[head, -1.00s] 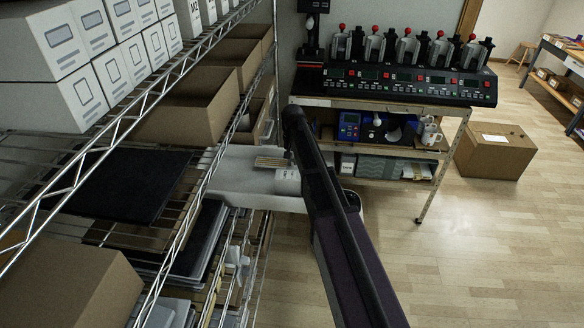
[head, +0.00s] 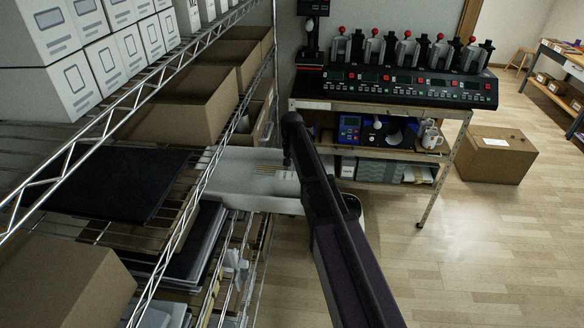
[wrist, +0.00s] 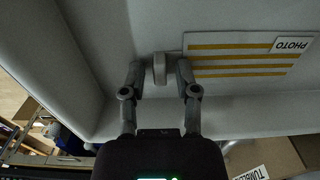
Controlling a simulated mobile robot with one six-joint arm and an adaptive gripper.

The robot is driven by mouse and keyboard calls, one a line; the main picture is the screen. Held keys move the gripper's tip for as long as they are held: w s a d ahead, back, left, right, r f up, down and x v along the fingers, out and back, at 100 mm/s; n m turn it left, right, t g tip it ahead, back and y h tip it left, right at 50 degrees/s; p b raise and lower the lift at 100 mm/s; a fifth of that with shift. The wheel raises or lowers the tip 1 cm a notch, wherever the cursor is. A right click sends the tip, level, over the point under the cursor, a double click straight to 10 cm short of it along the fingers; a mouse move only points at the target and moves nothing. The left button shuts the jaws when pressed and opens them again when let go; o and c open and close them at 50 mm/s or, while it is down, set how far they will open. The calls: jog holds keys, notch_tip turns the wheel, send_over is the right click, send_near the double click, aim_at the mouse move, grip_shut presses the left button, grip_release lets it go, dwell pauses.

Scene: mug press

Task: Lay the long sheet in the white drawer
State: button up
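The long sheet (wrist: 238,62) is pale with several yellow-brown stripes and a PHOTO label. My gripper (wrist: 160,70) is over the drawer, at the sheet's left end in the wrist view. Its two fingers are apart, with a small pale grey tab (wrist: 160,68) between them and visible gaps at both sides. In the head view the white drawer (head: 225,190) is pulled out beyond the wire shelf, and my arm hides its right part.
A wire shelf with cardboard bins (head: 190,105), white boxes and dark flat boards (head: 100,180) fills the left. A bench with a mug press (head: 400,85) stands behind the drawer. A closed carton (head: 495,155) is on the floor.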

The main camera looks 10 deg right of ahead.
jog(key=shift+r, duration=0.2)
dwell(0.3)
notch_tip(320, 180, up, 12)
jog(key=p, duration=1.2)
dwell(0.7)
jog(key=s+n, duration=0.3)
jog(key=s, duration=2.6)
jog(key=shift+n, duration=0.3)
jog(key=shift+f, duration=0.15)
notch_tip(320, 180, down, 14)
jog(key=b, duration=1.4)
jog(key=shift+f, duration=0.25)
jog(key=shift+s, duration=0.15)
